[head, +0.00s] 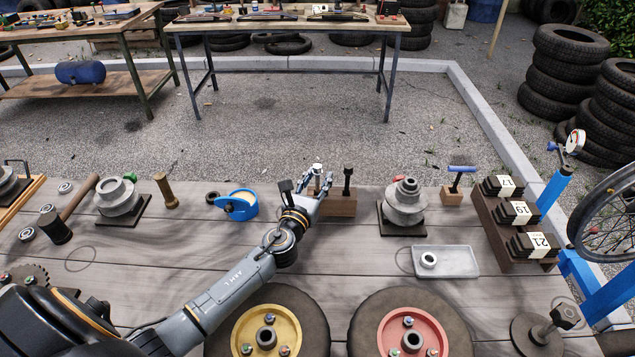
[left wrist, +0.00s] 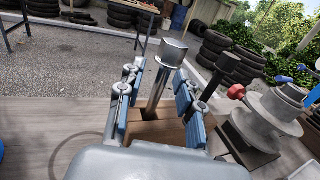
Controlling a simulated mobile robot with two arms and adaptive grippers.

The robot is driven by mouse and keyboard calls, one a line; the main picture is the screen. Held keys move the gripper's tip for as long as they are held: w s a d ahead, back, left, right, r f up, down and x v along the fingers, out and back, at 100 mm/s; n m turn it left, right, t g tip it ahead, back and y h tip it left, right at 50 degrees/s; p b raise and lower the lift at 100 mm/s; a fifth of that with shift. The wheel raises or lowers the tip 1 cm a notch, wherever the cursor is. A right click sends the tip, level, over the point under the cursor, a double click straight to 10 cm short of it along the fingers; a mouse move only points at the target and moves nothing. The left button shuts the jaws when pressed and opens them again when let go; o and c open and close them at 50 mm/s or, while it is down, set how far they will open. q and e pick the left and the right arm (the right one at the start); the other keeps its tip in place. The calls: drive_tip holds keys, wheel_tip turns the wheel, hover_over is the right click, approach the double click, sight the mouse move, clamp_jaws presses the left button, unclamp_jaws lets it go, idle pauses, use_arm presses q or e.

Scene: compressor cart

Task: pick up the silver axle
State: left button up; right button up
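The silver axle (left wrist: 158,82) stands upright, slightly tilted in the left wrist view, with its lower end in a wooden block (head: 340,208). It has a wider head, seen at the top in the left wrist view; in the head view only its pale top (head: 317,167) shows past my fingers. A dark axle (head: 347,182) stands in the same block to its right. My left gripper (left wrist: 157,100) is open, with its blue-padded fingers on either side of the silver axle. Gaps show between the pads and the shaft. My right gripper is not in view.
A grey stepped part on a dark base (head: 403,205) stands right of the block. A blue tape roll (head: 240,206) lies left. Two wheels (head: 370,317) sit in front. A grey tray (head: 460,262) and labelled weights (head: 520,215) are farther right.

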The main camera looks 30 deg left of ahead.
use_arm(q)
drive_tip(key=c, duration=0.7)
clamp_jaws()
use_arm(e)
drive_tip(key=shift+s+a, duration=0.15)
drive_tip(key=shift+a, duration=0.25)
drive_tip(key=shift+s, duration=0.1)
